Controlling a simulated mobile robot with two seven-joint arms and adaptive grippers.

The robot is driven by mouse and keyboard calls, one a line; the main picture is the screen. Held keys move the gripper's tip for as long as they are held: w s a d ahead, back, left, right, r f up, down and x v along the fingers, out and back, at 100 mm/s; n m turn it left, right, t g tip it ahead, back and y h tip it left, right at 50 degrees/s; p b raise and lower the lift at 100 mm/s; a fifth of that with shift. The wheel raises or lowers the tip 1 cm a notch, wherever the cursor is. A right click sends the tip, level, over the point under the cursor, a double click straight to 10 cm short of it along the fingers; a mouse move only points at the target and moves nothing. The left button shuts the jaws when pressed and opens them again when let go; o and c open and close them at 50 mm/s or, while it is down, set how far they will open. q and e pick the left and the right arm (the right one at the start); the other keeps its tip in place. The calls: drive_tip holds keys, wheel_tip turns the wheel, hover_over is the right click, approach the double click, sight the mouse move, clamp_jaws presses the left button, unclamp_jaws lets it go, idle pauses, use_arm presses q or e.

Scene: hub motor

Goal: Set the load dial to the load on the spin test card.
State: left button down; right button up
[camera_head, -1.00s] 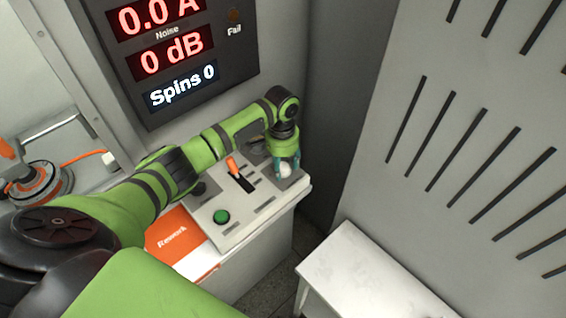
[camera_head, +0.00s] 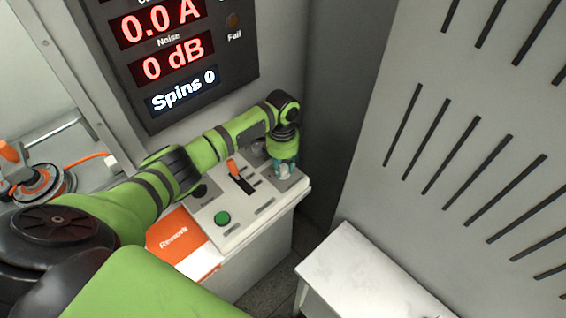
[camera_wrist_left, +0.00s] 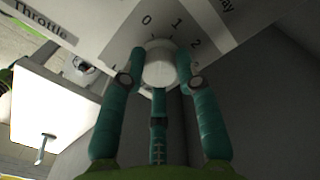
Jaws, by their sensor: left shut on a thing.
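The load dial (camera_wrist_left: 160,72) is a pale round knob on the panel's grey plate, with the marks 0, 1 and 2 along its far side. My left gripper (camera_wrist_left: 158,80) points down at the panel, its teal fingers shut around the dial. In the head view my left gripper (camera_head: 284,170) is at the panel's right end and mostly hides the dial. I cannot tell which mark the dial points to. I see no spin test card in these views. My right gripper is not in view.
The control panel (camera_head: 236,235) carries a green button (camera_head: 222,218) and an orange-tipped throttle lever (camera_head: 233,168). An orange Rework bin (camera_head: 176,238) is beside it. The display (camera_head: 170,60) reads 0.0 A, 0 dB, Spins 0. A white table (camera_head: 360,275) stands at lower right.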

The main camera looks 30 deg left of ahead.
sight(282, 167)
use_arm(q)
drive_tip(key=shift+m+p, duration=0.55)
drive_tip(key=shift+m, duration=1.75)
drive_tip(key=c, duration=0.9)
unclamp_jaws()
wheel_tip(282, 167, up, 12)
drive_tip(key=shift+a, duration=0.15)
drive_tip(key=shift+w, duration=0.1)
